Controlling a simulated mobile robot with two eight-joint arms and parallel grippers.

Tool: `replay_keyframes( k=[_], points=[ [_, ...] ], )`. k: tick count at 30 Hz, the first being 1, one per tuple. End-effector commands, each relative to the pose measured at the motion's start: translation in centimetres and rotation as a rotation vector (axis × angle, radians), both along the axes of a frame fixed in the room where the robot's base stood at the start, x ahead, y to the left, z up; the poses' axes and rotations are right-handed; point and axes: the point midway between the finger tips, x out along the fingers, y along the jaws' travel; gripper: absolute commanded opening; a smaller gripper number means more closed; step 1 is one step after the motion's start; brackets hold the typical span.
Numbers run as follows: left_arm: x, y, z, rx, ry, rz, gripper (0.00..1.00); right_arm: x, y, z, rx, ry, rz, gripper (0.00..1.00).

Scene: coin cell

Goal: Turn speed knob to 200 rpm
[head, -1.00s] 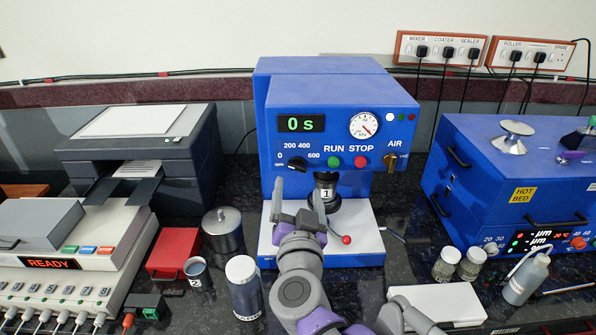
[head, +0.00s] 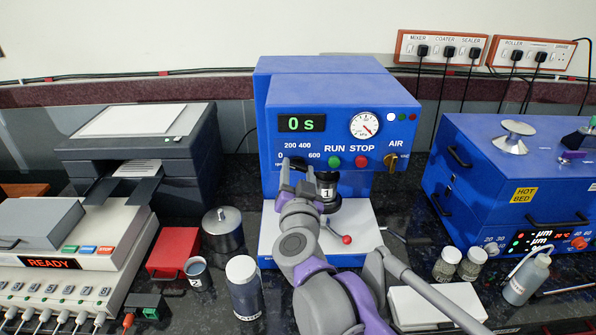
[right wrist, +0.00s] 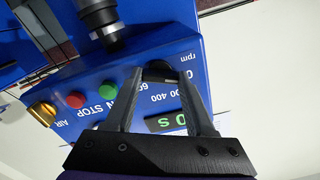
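The black speed knob (right wrist: 158,71) is on the blue machine's front, inside a printed rpm scale of 0, 200, 400 and 600. In the right wrist view it lies between the fingertips of my right gripper (right wrist: 156,78), which is open. I cannot tell whether the fingers touch it. In the head view the right gripper (head: 298,172) reaches up to the panel and partly hides the knob; its pointer direction is unclear. The green display (head: 301,123) reads 0 s. My left gripper is not in view.
A green RUN button (head: 334,162), a red STOP button (head: 361,161) and a brass AIR valve (head: 391,162) sit right of the knob. Below stands a black cylinder marked 1 (head: 327,187) above the white base (head: 362,232). A red-tipped lever (head: 346,239) is beside my arm.

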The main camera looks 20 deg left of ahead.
Motion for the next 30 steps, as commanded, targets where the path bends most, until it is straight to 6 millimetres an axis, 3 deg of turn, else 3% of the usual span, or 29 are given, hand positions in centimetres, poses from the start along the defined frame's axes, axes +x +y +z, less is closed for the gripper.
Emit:
replay_keyframes(
  k=[1,8,19,30],
  points=[
    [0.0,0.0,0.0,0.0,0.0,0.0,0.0,0.0,0.0,0.0,0.0,0.0,0.0,0.42],
    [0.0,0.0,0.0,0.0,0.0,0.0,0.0,0.0,0.0,0.0,0.0,0.0,0.0,0.0],
    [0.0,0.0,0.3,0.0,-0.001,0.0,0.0,0.0,0.0,0.1,0.064,0.019,0.0,0.0],
    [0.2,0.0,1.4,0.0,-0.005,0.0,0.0,0.0,0.0,0.1,0.333,0.095,0.0,0.0]
  ],
)
